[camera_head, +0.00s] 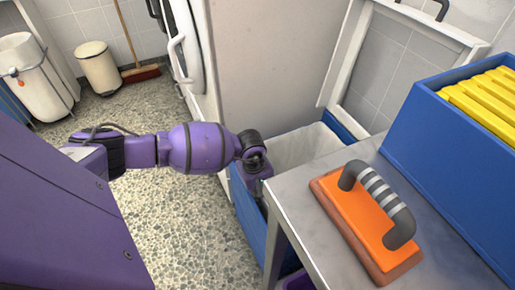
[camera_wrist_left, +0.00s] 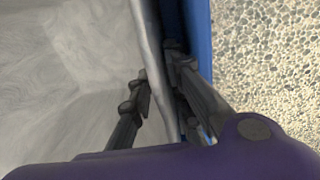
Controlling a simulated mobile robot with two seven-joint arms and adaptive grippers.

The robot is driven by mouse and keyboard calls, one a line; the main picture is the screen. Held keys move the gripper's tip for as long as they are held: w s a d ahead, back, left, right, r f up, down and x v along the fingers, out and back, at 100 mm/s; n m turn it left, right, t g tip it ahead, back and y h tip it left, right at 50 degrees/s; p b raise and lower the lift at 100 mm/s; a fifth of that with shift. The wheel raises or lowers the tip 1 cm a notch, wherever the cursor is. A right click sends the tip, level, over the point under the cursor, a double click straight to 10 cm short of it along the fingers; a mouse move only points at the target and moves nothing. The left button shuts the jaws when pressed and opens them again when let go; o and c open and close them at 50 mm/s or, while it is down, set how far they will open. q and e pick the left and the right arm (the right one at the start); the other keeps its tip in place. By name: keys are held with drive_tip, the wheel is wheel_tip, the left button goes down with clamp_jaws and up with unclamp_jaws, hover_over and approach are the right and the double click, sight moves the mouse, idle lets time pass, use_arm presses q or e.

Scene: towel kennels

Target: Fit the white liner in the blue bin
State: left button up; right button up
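The blue bin (camera_head: 250,232) stands on the floor between a pale panel and a metal table. The white liner (camera_head: 298,146) lies inside it, and a blue rim strip shows along the far right. In the left wrist view the grey-white liner (camera_wrist_left: 60,75) fills the left side, and its upright edge runs close beside the bin's blue wall (camera_wrist_left: 203,45). My left gripper (camera_wrist_left: 157,82) has its fingers apart, one on each side of that edge; whether they touch it is unclear.
The metal table (camera_head: 291,192) overlaps the bin's near right side. On it are an orange float (camera_head: 352,218) with a grey handle and a blue crate (camera_head: 415,125) of yellow slabs. A white bin (camera_head: 98,68) and a broom (camera_head: 140,72) stand at the back. Speckled floor at left is clear.

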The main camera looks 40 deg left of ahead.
use_arm(q)
drive_tip(key=shift+s+a+f, duration=0.25)
drive_tip(key=shift+s, duration=0.2)
drive_tip(key=shift+s+a+r, duration=0.1)
drive_tip(key=shift+s+r, duration=0.05)
drive_tip(key=shift+r, duration=6.05)
